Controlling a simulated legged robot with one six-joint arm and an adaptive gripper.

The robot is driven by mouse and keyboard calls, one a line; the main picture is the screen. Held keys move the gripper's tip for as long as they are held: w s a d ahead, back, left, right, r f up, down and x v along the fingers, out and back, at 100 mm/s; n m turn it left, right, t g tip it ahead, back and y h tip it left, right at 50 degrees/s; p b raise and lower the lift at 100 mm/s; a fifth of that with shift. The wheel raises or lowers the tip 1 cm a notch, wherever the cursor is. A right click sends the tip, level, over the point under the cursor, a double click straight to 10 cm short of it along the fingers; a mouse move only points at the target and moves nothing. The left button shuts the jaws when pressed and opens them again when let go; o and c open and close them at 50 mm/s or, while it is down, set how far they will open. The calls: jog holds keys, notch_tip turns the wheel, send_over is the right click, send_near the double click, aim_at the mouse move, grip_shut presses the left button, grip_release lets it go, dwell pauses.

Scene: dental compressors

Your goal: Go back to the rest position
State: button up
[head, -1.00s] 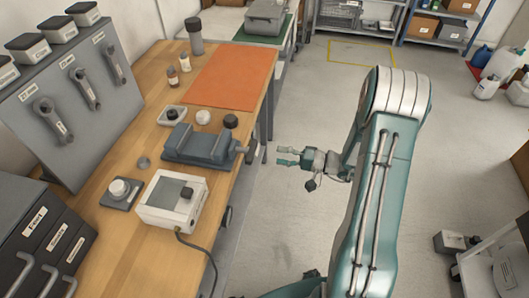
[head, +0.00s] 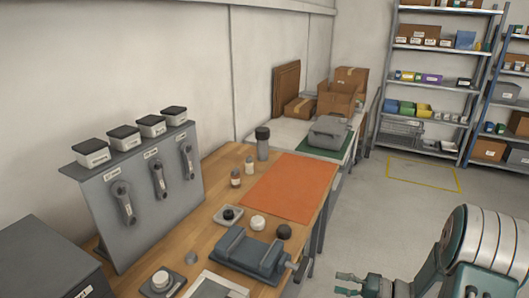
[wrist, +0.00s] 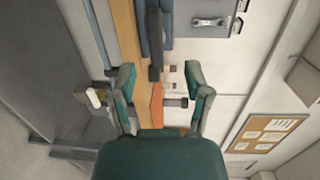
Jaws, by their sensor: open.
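My gripper (head: 362,284) is at the lower right of the head view, off the right edge of the workbench and cut by the lower frame edge. In the wrist view my gripper (wrist: 158,95) shows two teal fingers spread apart with nothing between them. My arm's rounded white and teal joint stands to the right in the head view. The wooden workbench (head: 222,200) lies to the left of my gripper. A grey-blue vise (head: 250,252) sits near the bench edge, apart from my gripper.
A panel with hanging wrenches (head: 150,190) and several lidded containers stands at the bench's left. An orange mat (head: 290,187) lies behind the vise. Shelves (head: 437,85) stand at the back right. The floor (head: 385,220) between bench and shelves is clear.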

jog(key=s+a+r+n+g+h, duration=0.4)
jog(key=s+a+r+g+h, duration=0.25)
jog(key=s+a+r, duration=0.35)
jog(key=s+d+r+t+h, duration=0.1)
jog(key=s+r+t+h, duration=0.4)
jog(key=s+r+h, duration=0.4)
jog(key=shift+d+n, duration=0.4)
